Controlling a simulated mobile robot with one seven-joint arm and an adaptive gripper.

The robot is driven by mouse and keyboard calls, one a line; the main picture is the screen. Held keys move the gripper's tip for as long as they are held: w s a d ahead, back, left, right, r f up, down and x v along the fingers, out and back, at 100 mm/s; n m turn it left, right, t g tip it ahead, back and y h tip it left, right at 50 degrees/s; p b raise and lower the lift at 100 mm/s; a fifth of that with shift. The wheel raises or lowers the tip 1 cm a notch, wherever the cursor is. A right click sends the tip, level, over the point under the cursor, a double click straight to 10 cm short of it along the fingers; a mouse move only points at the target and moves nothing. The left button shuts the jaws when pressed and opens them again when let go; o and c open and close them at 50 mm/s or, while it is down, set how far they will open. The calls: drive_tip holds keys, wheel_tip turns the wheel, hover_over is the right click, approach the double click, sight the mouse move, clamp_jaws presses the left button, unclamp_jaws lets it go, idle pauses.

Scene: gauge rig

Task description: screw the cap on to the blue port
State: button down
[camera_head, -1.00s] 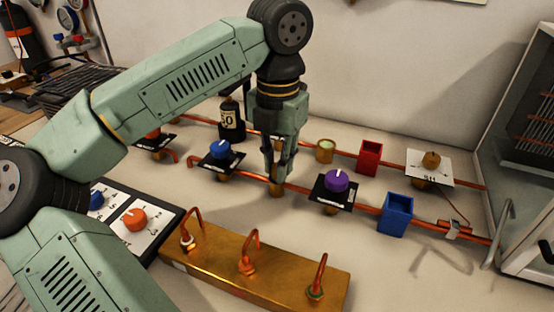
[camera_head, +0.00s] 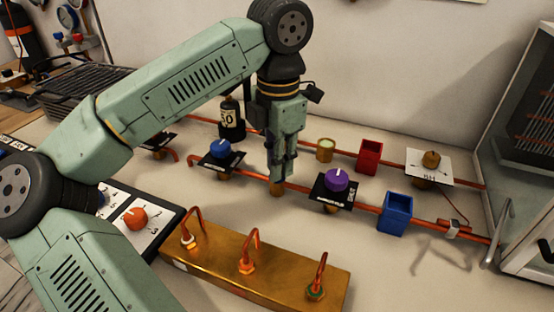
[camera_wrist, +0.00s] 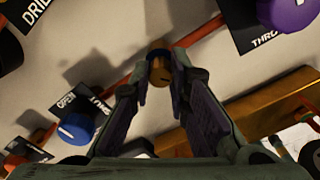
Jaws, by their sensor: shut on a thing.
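My gripper (camera_head: 277,176) points straight down over the middle copper pipe, between the blue knob and the purple knob. In the wrist view my gripper (camera_wrist: 160,78) is shut on a small brass cap (camera_wrist: 159,67), with one finger on each side. In the head view a brass piece (camera_head: 276,189) shows just below the fingertips at the pipe line. I cannot tell there where cap ends and port begins.
A blue knob (camera_head: 220,148) stands left of my gripper and a purple knob (camera_head: 337,180) right. Behind are a brass cylinder (camera_head: 325,150) and a red box (camera_head: 369,155). A blue box (camera_head: 396,214) stands right. A brass block (camera_head: 205,262) with bent copper tubes lies in front.

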drive_tip(key=c, duration=1.7)
unclamp_jaws()
drive_tip(key=shift+o, duration=0.2)
drive_tip(key=o, duration=0.5)
drive_tip(key=shift+o, duration=0.2)
drive_tip(key=shift+r, duration=0.1)
